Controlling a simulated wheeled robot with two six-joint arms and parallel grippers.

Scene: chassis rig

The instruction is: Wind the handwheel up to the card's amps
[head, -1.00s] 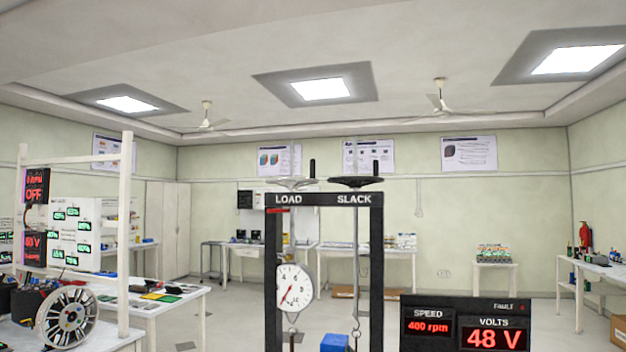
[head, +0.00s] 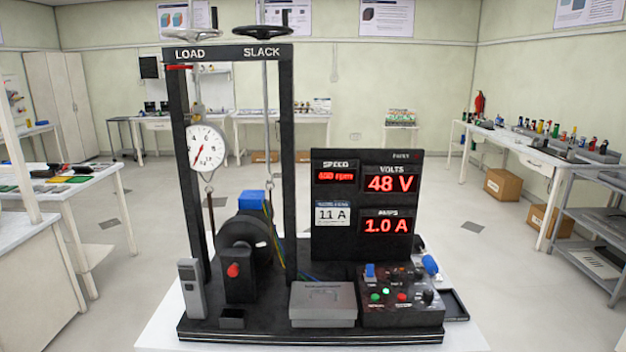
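The black brake rig stands on a white table straight ahead in the head view. The LOAD handwheel (head: 188,34), pale grey with an upright knob, sits on top of the frame at the left. The black SLACK handwheel (head: 262,33) sits beside it at the right. The white card (head: 332,214) appears to read 11 A, perhaps with a decimal point. The amps display (head: 387,226) reads 1.0 A and the volts display (head: 390,184) 48 V. The speed display (head: 335,177) seems to read 400 rpm. A round dial (head: 206,147) hangs under LOAD. Neither gripper is in view.
A grey box (head: 323,304) and a control box (head: 402,297) with buttons and knobs sit on the rig's base. A grey handheld device (head: 192,288) stands at its left. A side table (head: 62,198) is at left, a shelf (head: 596,236) at right. Floor shows between.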

